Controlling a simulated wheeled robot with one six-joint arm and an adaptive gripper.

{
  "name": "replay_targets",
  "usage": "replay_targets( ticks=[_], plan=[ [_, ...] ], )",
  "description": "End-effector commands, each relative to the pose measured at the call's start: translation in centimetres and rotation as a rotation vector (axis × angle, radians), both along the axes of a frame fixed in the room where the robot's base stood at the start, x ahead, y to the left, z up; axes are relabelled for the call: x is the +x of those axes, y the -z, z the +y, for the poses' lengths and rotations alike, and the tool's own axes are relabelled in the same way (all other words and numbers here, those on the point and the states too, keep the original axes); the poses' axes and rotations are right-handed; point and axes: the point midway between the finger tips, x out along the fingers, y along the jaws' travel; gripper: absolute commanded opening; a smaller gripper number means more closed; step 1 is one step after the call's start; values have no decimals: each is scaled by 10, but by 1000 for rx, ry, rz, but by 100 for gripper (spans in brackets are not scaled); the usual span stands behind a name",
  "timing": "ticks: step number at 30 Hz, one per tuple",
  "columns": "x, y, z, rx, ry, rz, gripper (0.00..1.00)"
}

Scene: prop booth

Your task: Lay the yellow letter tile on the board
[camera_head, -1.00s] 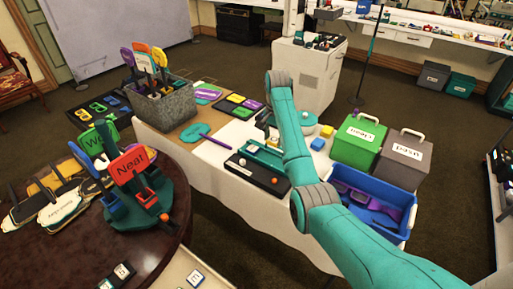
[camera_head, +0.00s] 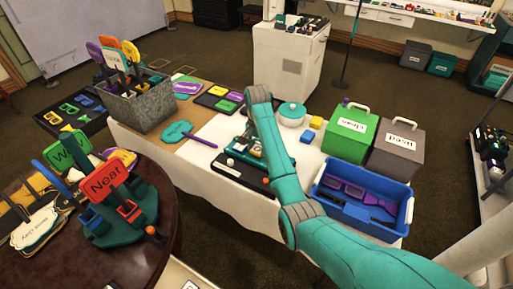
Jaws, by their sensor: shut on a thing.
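My gripper (camera_head: 249,145) is low over the white table, partly hidden by my own arm. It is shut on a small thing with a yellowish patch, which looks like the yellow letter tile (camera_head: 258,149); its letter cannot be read. Just below it lies a flat black base (camera_head: 232,172) with a white knob and an orange ball, possibly the board. I cannot tell whether the held thing touches it.
Green (camera_head: 350,137) and grey (camera_head: 397,150) bins and a blue crate (camera_head: 328,209) fill the right end. A teal paddle (camera_head: 177,132) lies left. A round table (camera_head: 165,215) holds signs.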

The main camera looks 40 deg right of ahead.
Motion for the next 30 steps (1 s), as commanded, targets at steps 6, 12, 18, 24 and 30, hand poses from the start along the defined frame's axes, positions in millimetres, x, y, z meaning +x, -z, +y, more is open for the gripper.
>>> replay_targets(
  ticks=[6, 12, 18, 24, 30],
  plan=[
    [-5, 17, 4, 0, 2, 0, 25],
    [-5, 17, 4, 0, 2, 0, 25],
    [-5, 19, 4, 0, 2, 0, 74],
    [-5, 19, 4, 0, 2, 0, 74],
    [-4, 14, 3, -1, 1, -1, 74]
  ],
)
